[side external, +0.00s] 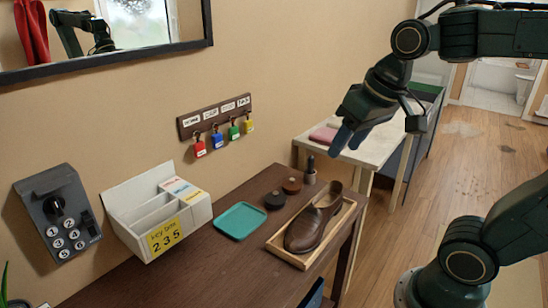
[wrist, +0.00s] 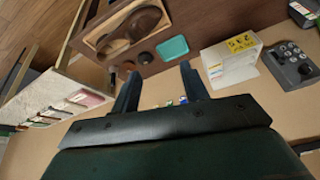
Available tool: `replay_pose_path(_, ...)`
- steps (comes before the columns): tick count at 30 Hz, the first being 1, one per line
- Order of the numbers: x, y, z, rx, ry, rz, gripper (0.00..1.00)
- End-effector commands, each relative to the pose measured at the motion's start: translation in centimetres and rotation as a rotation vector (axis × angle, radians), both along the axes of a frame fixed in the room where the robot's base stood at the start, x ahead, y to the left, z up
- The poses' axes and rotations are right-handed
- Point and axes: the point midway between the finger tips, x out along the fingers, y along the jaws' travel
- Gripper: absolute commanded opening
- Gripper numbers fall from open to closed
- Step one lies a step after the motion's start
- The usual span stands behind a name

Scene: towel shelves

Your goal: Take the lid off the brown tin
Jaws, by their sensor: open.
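The brown tin (side external: 291,185) is a small round tin on the dark wooden desk, near the wall. A darker, near-black round tin (side external: 274,200) sits in front of it, beside the tray. In the wrist view the brown tin (wrist: 127,67) is near the tip of the left finger, and the dark tin (wrist: 144,58) is beside it. Whether each lid is on is too small to tell. My gripper (side external: 349,139) is high above and to the right of the tins, apart from them. In the wrist view my gripper (wrist: 160,70) has its fingers spread and nothing between them.
A brown shoe (side external: 312,225) sits in a wooden tray (side external: 275,246). A teal tray (side external: 240,221), white box (side external: 140,198) and keypad box (side external: 57,213) are to the left. A small dark holder (side external: 310,172) stands behind the tins.

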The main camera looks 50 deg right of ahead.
Motion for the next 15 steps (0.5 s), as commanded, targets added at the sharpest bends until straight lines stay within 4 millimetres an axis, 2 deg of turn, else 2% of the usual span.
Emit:
replay_pose_path(7, 5.2, -2.2, 0.9, 0.053, 0.055, -0.175, 0.45)
replay_pose_path(15, 10.7, -5.1, 0.6, 0.106, 0.110, -0.366, 0.45)
